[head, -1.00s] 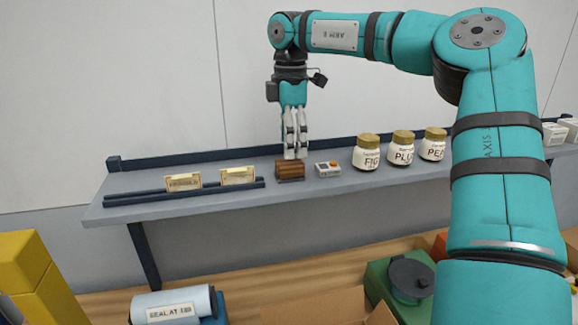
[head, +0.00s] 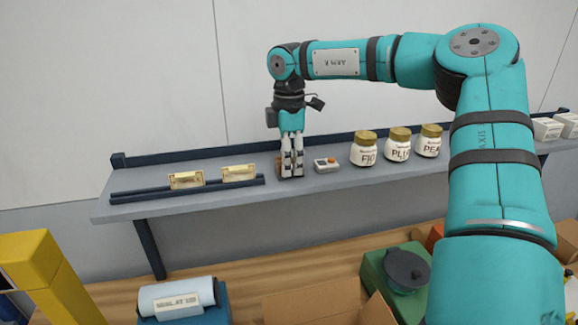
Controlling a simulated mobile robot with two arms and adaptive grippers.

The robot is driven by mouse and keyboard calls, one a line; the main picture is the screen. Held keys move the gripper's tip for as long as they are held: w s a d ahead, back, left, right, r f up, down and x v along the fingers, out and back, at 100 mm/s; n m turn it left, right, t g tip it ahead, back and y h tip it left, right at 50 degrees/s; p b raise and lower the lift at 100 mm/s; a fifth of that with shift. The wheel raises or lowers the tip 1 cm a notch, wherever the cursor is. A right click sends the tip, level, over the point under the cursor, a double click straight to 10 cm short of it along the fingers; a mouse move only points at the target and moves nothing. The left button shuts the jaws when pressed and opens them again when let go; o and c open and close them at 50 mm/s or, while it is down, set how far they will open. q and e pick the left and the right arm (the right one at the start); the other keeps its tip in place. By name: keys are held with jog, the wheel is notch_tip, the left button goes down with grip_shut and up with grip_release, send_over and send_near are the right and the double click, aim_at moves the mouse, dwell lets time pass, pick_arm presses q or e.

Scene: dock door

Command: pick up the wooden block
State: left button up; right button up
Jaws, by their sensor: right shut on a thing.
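The wooden block (head: 279,166) is brown and sits at the shelf, mostly hidden behind my right gripper's fingers; only a strip at its left side shows. My right gripper (head: 292,172) points straight down and is shut on the block. Its fingertips are about level with the shelf top (head: 215,207). I cannot tell whether the block still touches the shelf. My left gripper is not in view.
A small white device with an orange button (head: 326,165) stands just right of the block. Jars with gold lids (head: 397,147) stand further right. Two small tan cards (head: 187,181) stand on a dark rail to the left. Below are a cardboard box (head: 330,303) and a green box (head: 378,275).

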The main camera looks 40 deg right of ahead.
jog(key=c, duration=0.4)
jog(key=shift+c, duration=0.2)
jog(key=shift+w+d+r+b, duration=0.1)
jog(key=shift+r+b, duration=0.45)
jog(key=shift+b, duration=0.25)
notch_tip(320, 180, up, 2)
jog(key=shift+b, duration=0.95)
jog(key=s+a+r+b, duration=0.2)
jog(key=s+a+b, duration=0.6)
jog(key=s+a, duration=0.3)
jog(key=shift+s, duration=0.4)
